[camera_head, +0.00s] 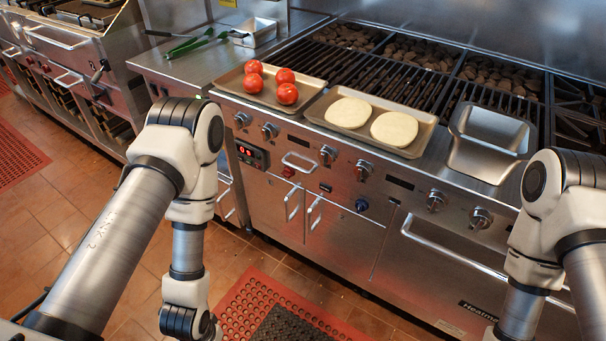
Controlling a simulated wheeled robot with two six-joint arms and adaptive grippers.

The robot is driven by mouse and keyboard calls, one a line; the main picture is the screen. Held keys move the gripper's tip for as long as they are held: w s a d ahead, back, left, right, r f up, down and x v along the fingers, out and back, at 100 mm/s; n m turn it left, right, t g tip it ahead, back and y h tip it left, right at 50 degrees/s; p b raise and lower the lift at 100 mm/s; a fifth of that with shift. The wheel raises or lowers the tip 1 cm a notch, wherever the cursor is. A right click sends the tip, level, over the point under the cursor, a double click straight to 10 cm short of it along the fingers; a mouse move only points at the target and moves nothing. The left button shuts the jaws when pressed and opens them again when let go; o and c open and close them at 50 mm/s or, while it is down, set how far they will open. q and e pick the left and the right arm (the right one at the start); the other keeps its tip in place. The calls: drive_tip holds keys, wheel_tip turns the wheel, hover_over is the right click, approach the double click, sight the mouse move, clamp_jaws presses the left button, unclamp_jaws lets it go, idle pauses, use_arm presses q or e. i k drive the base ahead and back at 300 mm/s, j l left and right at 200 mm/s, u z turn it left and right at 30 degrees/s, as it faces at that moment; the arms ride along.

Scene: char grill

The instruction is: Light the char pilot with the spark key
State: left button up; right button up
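The char grill (352,68) has dark bar grates with lumpy dark pieces showing beneath and behind them. Its steel front panel carries several metal knobs, one of them at the left (241,119). A digital display with red digits (253,155), a red button (288,172) and a round blue fitting (361,205) sit lower on the front. I cannot tell which part is the pilot or the spark key, and no flame shows. My left and right arms hang down in front of the grill at either side. Both grippers are out of view below the frame.
A tray of tomatoes (232,83), a tray with two pale rounds (424,144) and an empty steel pan (489,153) sit along the grill's front ledge. Green-handled tongs (191,45) lie on the left counter. Door handles (291,201) stick out. A red floor mat (250,292) lies below.

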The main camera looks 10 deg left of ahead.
sight(323, 187)
drive_tip(key=j+z, duration=0.2)
drive_tip(key=z, duration=0.15)
drive_tip(key=j+z, duration=0.25)
drive_tip(key=z, duration=0.15)
drive_tip(key=j+z, duration=0.35)
drive_tip(key=k+l, duration=0.05)
drive_tip(key=l, duration=0.1)
